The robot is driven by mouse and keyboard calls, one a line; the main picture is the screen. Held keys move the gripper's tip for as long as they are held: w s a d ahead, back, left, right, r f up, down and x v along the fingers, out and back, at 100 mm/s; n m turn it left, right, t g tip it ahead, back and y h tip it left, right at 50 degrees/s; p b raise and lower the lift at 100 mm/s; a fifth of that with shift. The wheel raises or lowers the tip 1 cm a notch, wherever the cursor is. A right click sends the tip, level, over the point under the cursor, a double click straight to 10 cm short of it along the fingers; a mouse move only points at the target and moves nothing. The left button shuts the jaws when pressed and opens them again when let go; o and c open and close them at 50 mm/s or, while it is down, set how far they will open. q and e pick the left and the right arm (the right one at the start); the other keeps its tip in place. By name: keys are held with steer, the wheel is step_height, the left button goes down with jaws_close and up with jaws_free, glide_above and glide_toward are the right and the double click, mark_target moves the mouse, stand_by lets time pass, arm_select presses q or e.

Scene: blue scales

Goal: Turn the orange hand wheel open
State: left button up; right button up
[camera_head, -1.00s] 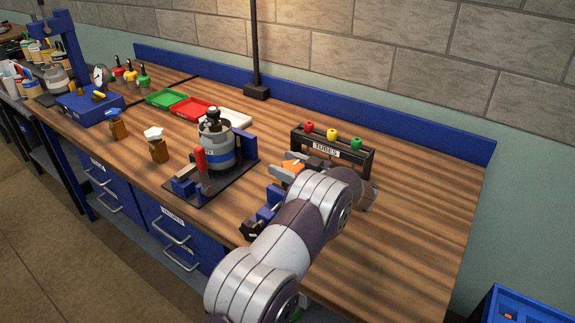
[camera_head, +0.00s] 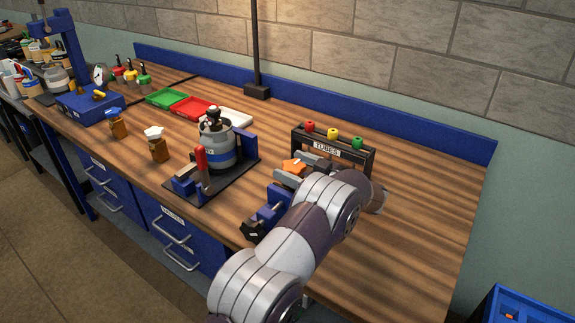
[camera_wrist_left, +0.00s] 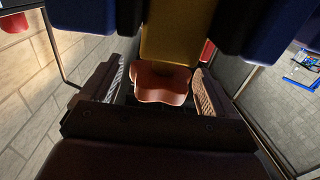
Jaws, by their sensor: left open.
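The orange hand wheel (camera_head: 292,166) shows at the right of the bench in the head view, partly hidden by my left gripper (camera_head: 303,171). In the left wrist view the wheel (camera_wrist_left: 160,83) is a lobed orange-brown knob between the two fingers of my left gripper (camera_wrist_left: 158,88). The fingers are open, one on each side of it, with a narrow gap visible on each side. A yellow-brown body (camera_wrist_left: 178,32) stands just beyond the wheel. My right gripper is not in view.
The black tube rack (camera_head: 335,151) with red, yellow and green tops stands just behind my gripper. A blue clamp-like fixture (camera_head: 268,211) is in front. A grey canister (camera_head: 215,150) on a dark base stands left. The right bench end is clear.

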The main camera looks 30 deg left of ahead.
arm_select(q)
steer(key=d+b, duration=0.1)
steer(key=d, duration=0.9)
steer(key=shift+s+d, duration=0.25)
steer(key=shift+s, duration=0.1)
